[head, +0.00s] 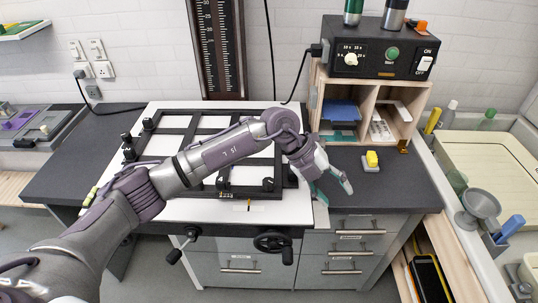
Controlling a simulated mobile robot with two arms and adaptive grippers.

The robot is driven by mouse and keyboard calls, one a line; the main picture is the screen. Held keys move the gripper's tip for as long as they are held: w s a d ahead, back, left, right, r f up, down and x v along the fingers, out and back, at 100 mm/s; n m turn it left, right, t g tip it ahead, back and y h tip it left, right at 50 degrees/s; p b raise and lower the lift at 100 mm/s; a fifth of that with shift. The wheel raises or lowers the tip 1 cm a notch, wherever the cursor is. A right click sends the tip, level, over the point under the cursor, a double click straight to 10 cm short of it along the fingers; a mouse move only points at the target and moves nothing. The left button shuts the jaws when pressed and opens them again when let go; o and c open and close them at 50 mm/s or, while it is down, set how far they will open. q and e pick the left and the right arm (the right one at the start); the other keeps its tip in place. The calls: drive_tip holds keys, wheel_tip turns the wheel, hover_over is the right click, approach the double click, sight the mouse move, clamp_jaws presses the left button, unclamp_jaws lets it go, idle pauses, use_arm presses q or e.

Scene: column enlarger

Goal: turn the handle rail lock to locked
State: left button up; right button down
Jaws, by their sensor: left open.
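Two black controls show on the front edge of the white baseboard (190,207). One is a lever-like handle (182,245) at the left, and the other is a round handwheel (272,243) to its right. I cannot tell which of them is the rail lock, or its setting. My left gripper (335,189) is open and empty, with teal fingertips pointing down and right, beside the right edge of the baseboard. It is apart from both controls. My left arm covers part of the black easel frame (180,122). My right gripper is not in view.
The dark column (217,50) with a scale stands behind the easel. A timer box (380,48) sits on a wooden shelf (366,92) at the back right. The counter front right of my gripper is clear. Drawers (343,264) are below.

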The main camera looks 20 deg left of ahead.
use_arm(q)
drive_tip(key=w+a+n+y, duration=0.2)
drive_tip(key=w+a+y, duration=0.25)
drive_tip(key=a, duration=0.65)
drive_tip(key=r+n+y, duration=0.1)
drive_tip(key=r+y, duration=0.1)
drive_tip(key=y, duration=0.2)
hover_over(269, 180)
drive_tip(key=shift+s, duration=0.15)
drive_tip(key=shift+a+f, duration=0.15)
drive_tip(key=shift+a, duration=0.05)
drive_tip(key=shift+d+f+b, duration=0.1)
drive_tip(key=shift+f+b, duration=1.85)
drive_tip(key=shift+f, duration=1.65)
drive_tip(key=shift+f+b, duration=0.25)
drive_tip(key=shift+b, duration=0.05)
drive_tip(key=shift+c, duration=0.2)
